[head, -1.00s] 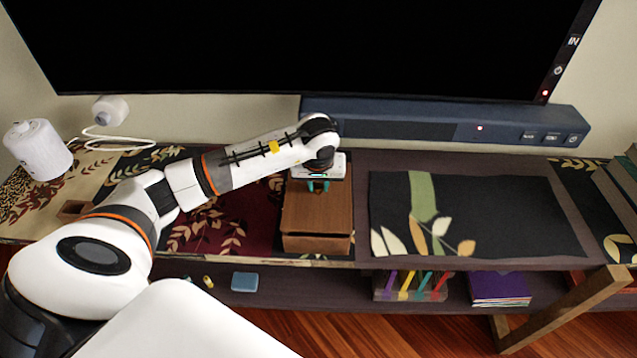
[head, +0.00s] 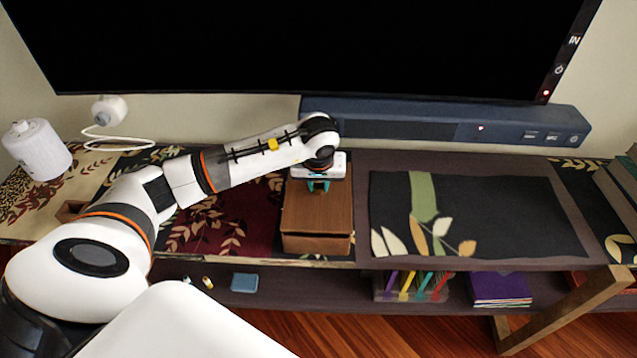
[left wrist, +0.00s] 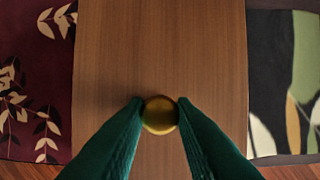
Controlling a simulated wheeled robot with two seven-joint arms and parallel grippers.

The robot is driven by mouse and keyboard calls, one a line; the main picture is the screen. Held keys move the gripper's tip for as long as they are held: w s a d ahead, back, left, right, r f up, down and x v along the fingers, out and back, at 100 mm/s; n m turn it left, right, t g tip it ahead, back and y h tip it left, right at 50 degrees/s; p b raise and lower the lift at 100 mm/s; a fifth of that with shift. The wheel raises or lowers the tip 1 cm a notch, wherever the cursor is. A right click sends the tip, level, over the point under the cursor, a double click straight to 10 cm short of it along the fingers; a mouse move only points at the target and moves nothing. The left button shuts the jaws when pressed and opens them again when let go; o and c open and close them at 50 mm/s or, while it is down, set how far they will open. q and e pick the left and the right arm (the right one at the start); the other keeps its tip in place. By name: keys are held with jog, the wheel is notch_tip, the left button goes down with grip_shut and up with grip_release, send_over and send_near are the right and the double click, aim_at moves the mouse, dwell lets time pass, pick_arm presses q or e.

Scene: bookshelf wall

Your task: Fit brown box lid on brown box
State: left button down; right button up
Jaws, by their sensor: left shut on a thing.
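The brown box (head: 315,244) stands on the shelf top in the head view, with the brown lid (head: 318,212) lying over its top. The lid's wood-grain surface also fills the middle of the left wrist view (left wrist: 160,50). A round gold knob (left wrist: 160,115) sits on the lid between my fingers. My left gripper (head: 318,186) is over the far part of the lid, its green fingers shut on the knob. Whether the lid is fully seated all round cannot be told, as my gripper hides the far end. My right gripper is not in view.
A blue soundbar (head: 440,125) runs behind the box, below the large dark screen (head: 300,45). A dark leaf-patterned mat (head: 480,215) lies to the right and a dark red one (head: 230,220) to the left. A white cylinder (head: 38,150) stands at far left.

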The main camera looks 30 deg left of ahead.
aim_at(318, 204)
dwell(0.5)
pick_arm(q)
jog(key=shift+f+b, duration=0.1)
jog(key=shift+b, duration=0.25)
jog(key=shift+f+b, duration=0.3)
jog(key=shift+f, duration=0.05)
jog(key=shift+f+b, duration=0.55)
jog(key=shift+f, duration=0.05)
jog(key=c, duration=1.1)
grip_release()
jog(key=v, duration=1.2)
jog(key=shift+b, duration=0.35)
